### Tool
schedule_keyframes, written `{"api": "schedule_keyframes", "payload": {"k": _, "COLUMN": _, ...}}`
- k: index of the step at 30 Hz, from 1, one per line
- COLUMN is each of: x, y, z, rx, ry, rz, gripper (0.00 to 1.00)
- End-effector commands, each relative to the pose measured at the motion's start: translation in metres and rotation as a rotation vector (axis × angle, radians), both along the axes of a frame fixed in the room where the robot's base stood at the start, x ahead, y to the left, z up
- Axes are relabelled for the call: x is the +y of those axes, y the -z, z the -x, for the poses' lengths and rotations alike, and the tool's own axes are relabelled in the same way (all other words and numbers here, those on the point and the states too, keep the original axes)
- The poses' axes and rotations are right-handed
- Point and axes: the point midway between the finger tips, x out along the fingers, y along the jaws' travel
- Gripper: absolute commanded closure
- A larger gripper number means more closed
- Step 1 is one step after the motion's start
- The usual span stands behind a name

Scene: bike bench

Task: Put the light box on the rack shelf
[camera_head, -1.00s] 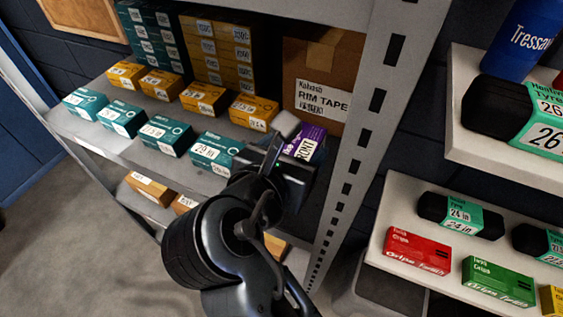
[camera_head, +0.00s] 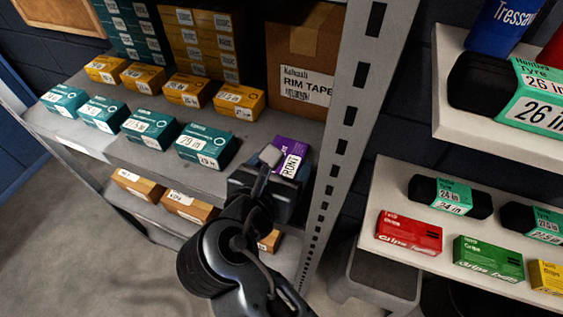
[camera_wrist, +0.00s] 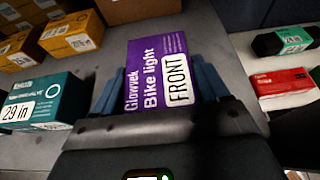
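The light box (camera_head: 290,158) is purple with a white FRONT label. It is at the right end of the rack shelf (camera_head: 255,140), beside the upright post. It also shows in the wrist view (camera_wrist: 158,75), face towards the camera, between the two blue fingers. My gripper (camera_head: 268,168) reaches in from the front and is shut on the light box, with a finger close against each side. The box is at or just above the shelf surface; its underside is hidden, so I cannot tell whether it touches.
A teal 29 in box (camera_head: 207,146) stands left of the light box, with more teal and orange boxes beyond. A RIM TAPE carton (camera_head: 305,85) stands behind. The perforated post (camera_head: 345,140) is close on the right. Another rack holds grips (camera_head: 408,232) and tyres.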

Motion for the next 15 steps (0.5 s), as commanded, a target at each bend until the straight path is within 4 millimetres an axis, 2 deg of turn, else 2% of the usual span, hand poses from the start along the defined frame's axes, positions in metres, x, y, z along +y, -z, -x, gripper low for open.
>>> {"api": "schedule_keyframes", "payload": {"k": 1, "x": 0.0000, "y": -0.0001, "z": 0.0000, "rx": 0.000, "ry": 0.000, "rz": 0.000, "gripper": 0.20}}
{"api": "schedule_keyframes", "payload": {"k": 7, "x": 0.0000, "y": -0.0002, "z": -0.0001, "rx": 0.000, "ry": 0.000, "rz": 0.000, "gripper": 0.02}}
{"api": "schedule_keyframes", "payload": {"k": 15, "x": 0.0002, "y": -0.0015, "z": -0.0001, "rx": -0.001, "ry": -0.001, "rz": -0.001, "gripper": 0.02}}
